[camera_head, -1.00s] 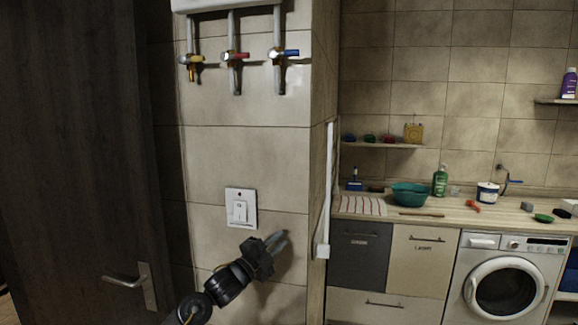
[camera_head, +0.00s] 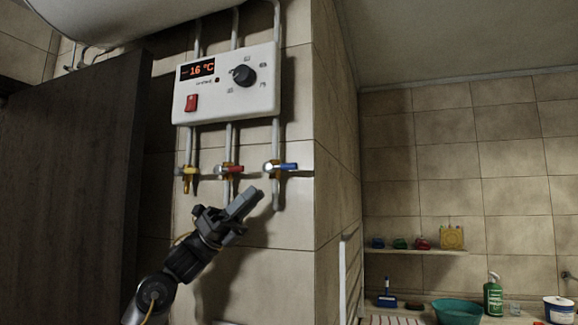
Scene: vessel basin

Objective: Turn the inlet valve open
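Three small valves sit on vertical pipes on the tiled wall: a yellow-handled valve (camera_head: 188,172), a red-handled valve (camera_head: 229,169) and a blue-handled valve (camera_head: 282,167). No label shows which is the inlet valve. The blue handle points sideways to the right, across its pipe. The red handle also lies sideways. My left gripper (camera_head: 243,204) is below the red and blue valves in the picture, its fingers pointing up and right. It appears empty and apart from the valves. Its fingers overlap in this view, so any gap is hidden. My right gripper is out of view.
Above the valves is a white control box (camera_head: 226,88) reading 16 °C, with a dial and red switch. A white tank (camera_head: 110,12) hangs at the top left. A dark door (camera_head: 70,190) stands left. A wall corner lies right of the valves, with a shelf (camera_head: 415,251) beyond.

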